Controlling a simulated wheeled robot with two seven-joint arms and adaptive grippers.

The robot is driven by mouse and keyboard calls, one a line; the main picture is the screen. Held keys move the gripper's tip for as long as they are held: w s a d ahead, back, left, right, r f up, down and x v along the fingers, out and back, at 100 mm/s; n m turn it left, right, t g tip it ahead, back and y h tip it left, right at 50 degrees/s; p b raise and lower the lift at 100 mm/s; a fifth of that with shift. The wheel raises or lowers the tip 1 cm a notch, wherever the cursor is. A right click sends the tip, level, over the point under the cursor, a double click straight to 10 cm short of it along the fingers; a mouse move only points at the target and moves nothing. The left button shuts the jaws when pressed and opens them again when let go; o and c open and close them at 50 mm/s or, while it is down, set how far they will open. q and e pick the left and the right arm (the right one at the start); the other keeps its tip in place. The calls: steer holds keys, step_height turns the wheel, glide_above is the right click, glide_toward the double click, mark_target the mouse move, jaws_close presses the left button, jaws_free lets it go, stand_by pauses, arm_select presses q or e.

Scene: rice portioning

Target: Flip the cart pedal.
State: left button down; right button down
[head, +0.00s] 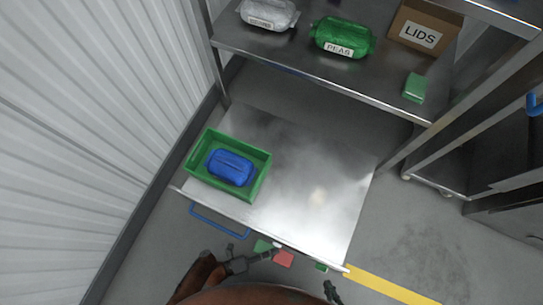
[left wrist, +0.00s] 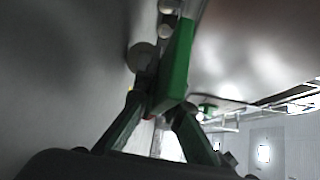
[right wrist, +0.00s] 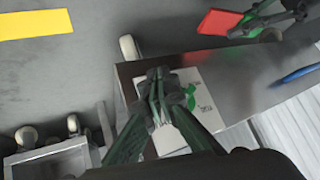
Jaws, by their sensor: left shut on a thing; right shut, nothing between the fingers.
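The cart pedal shows below the cart's front edge in the head view as a green flap (head: 262,246) and a red flap (head: 284,259). My left gripper (head: 274,249) is at these flaps. In the left wrist view its fingers (left wrist: 168,105) are shut on the green flap (left wrist: 180,55), which stands up between them. The right wrist view shows the red flap (right wrist: 219,22) beside my left gripper (right wrist: 272,22). My right gripper (head: 332,290) is shut and empty, lower right of the pedal; its closed fingers show in the right wrist view (right wrist: 158,78).
The steel cart top (head: 310,190) carries a green crate (head: 252,190) with a blue pack (head: 231,168). A blue handle (head: 219,222) is on the cart's front left. A ribbed wall (head: 90,100) stands left, a shelf (head: 370,75) behind. Floor with a yellow stripe (head: 390,287) lies right.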

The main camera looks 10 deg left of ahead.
arm_select(q)
steer(key=shift+r+y+p, duration=0.15)
steer(key=shift+y+p, duration=0.15)
steer(key=shift+p, duration=0.1)
steer(key=shift+s+m, duration=0.1)
steer(key=shift+m, duration=0.2)
arm_select(e)
steer(key=shift+w+a+r+g, duration=0.1)
steer(key=shift+r+g, duration=0.1)
steer(key=shift+r, duration=0.2)
steer(key=shift+w+a+r+g, duration=0.1)
steer(key=shift+r+g, duration=0.1)
steer(key=shift+r, duration=0.2)
arm_select(q)
steer(key=shift+f, duration=0.2)
steer(key=c, duration=2)
jaws_free()
steer(key=shift+c, duration=0.2)
arm_select(e)
steer(key=shift+d, duration=0.1)
steer(key=shift+f, duration=0.1)
arm_select(q)
steer(key=v, duration=1.2)
